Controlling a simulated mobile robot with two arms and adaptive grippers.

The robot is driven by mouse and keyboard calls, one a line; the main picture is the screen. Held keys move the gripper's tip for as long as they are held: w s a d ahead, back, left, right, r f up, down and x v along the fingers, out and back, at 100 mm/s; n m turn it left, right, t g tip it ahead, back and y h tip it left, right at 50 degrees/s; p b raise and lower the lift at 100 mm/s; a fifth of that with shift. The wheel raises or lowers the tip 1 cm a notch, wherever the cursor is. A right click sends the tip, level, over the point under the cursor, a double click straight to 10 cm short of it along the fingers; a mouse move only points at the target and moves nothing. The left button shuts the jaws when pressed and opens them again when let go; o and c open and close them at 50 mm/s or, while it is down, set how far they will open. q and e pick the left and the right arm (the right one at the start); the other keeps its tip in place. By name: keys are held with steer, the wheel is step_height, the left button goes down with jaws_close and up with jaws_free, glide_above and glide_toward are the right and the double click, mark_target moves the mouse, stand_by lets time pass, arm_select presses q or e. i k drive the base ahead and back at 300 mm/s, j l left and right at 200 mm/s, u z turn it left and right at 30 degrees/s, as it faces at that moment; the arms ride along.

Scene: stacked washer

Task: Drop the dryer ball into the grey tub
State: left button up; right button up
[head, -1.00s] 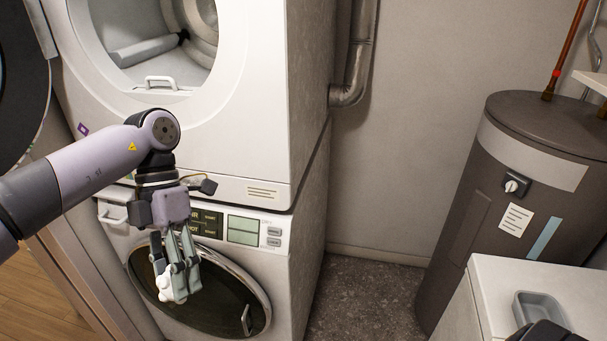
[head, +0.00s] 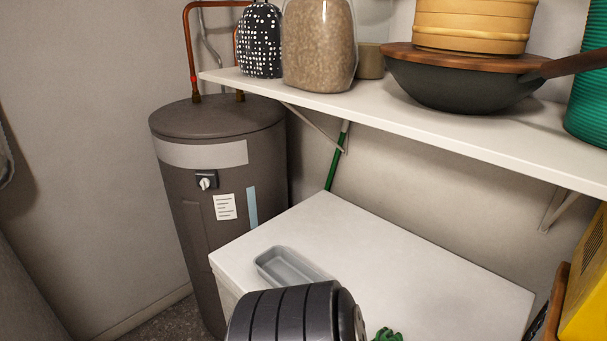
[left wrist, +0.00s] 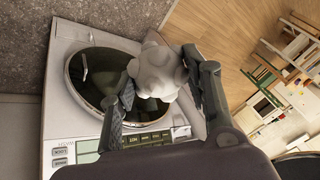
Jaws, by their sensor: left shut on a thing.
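In the left wrist view, my left gripper (left wrist: 162,88) is shut on the dryer ball (left wrist: 157,66), a pale grey, lumpy ball between its two fingers. The ball hangs in front of the lower washer's round dark door. My left gripper and the ball are outside the head view now. The grey tub (head: 290,268) is a small open rectangular tray on the white top (head: 400,265) of a box-shaped unit. It looks empty, and its near end is partly hidden. It is not in the left wrist view. My right gripper is in neither view.
A dark ribbed thing (head: 290,315) stands close in front of the tub, with a small green thing (head: 387,334) beside it. A brown tank (head: 205,180) is at left. A shelf (head: 440,125) with jars and a pan hangs above. The white top behind the tub is clear.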

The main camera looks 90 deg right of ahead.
mark_target(287, 279)
steer(key=i+z, duration=0.1)
steer(key=z, duration=1.8)
steer(key=i+j+z, duration=0.1)
steer(key=z, duration=0.35)
steer(key=j+z, duration=0.25)
steer(key=z, duration=0.15)
steer(key=j+z, duration=0.25)
steer(key=z, duration=0.2)
steer(key=j+z, duration=0.2)
steer(key=z, duration=0.25)
steer(key=j+z, duration=0.1)
steer(key=j, duration=0.3)
steer(key=k+j+z, duration=0.1)
steer(key=j, duration=0.3)
steer(key=k+j+z, duration=0.1)
steer(key=j, duration=0.3)
